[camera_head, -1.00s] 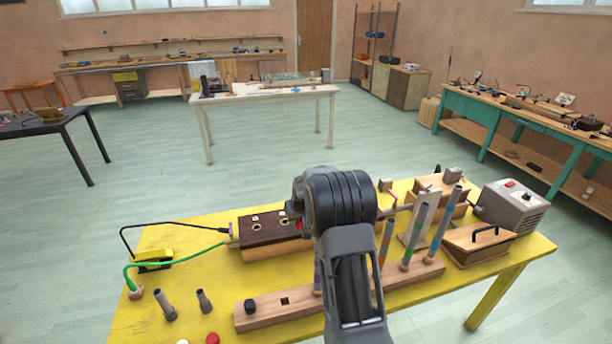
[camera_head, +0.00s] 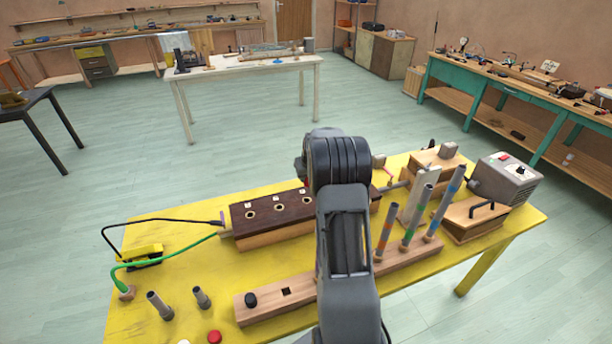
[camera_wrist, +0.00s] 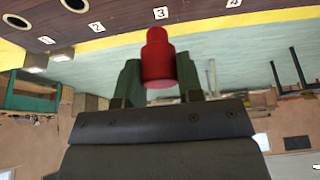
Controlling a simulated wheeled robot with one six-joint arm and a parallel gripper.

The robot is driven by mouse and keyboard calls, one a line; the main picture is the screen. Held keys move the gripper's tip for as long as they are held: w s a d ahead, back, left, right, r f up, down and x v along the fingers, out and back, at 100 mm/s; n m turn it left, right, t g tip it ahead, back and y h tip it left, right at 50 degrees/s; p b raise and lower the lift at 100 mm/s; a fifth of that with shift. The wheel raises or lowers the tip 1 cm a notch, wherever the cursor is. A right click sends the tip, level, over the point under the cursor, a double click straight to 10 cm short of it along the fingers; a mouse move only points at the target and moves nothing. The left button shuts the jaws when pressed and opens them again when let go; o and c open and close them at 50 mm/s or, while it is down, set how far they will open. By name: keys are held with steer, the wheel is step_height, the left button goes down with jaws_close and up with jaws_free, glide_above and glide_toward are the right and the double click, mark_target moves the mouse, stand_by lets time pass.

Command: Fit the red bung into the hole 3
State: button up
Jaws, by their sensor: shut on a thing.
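In the wrist view my gripper (camera_wrist: 158,72) is shut on the red bung (camera_wrist: 158,55), a stepped cylinder with its narrower end at the top of the picture. The bung appears just below the label 3 (camera_wrist: 161,13) on the dark top of the hole box, apart from it. Hole 3 itself is out of that view. In the head view the hole box (camera_head: 264,241) has a dark brown top on a pale wooden base, with three holes showing. Their numerals are too small to read there. My arm hides the box's right part and nearly all of the gripper.
A wooden block (camera_head: 267,311) with upright tubes stands in front. Two loose grey tubes and a red round piece (camera_head: 214,337) are at the front left. A black cable (camera_head: 160,220) and a green cable (camera_head: 175,250) reach the box's left end. A grey machine (camera_head: 506,185) stands right.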

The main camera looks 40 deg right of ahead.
steer(key=shift+s+b, duration=0.1)
steer(key=shift+b, duration=0.2)
steer(key=shift+f, duration=0.35)
steer(key=b, duration=0.5)
glide_above(306, 198)
steer(key=s, duration=0.1)
steer(key=shift+s+a+f, duration=0.1)
steer(key=shift+a+f, duration=0.05)
steer(key=shift+f, duration=1.15)
steer(key=shift+s+a+f, duration=0.1)
steer(key=shift+f, duration=1.2)
steer(key=shift+b, duration=0.3)
steer(key=shift+f+b, duration=1.5)
steer(key=shift+f, duration=0.3)
steer(key=o, duration=1)
steer(key=shift+r, duration=0.1)
steer(key=v, duration=1.3)
steer(key=shift+s+r+b, duration=0.2)
steer(key=shift+r+b, duration=0.1)
steer(key=shift+b, duration=0.1)
